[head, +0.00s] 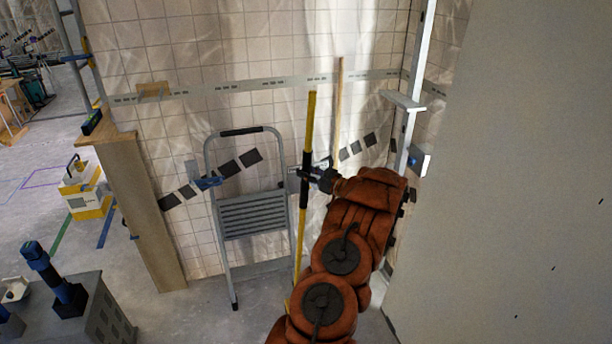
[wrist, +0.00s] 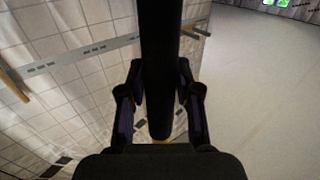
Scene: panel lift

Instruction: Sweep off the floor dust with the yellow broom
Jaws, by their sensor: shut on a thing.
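The yellow broom (head: 302,232) stands near upright in the head view, with a yellow shaft and a black grip section. My gripper (head: 312,176) is shut on the broom at this black section. In the wrist view the black part of the broom (wrist: 161,60) runs between both fingers of my gripper (wrist: 161,110), and a bit of yellow shows at its lower end. The broom's lower end is mostly hidden behind my arm in the head view. I cannot make out any dust on the floor.
A grey step ladder (head: 254,215) leans by the tiled wall (head: 200,50), left of the broom. A wooden stick (head: 337,110) stands behind the broom. A large grey panel (head: 510,170) fills the right. A wooden post (head: 140,210) and grey box (head: 85,315) stand left.

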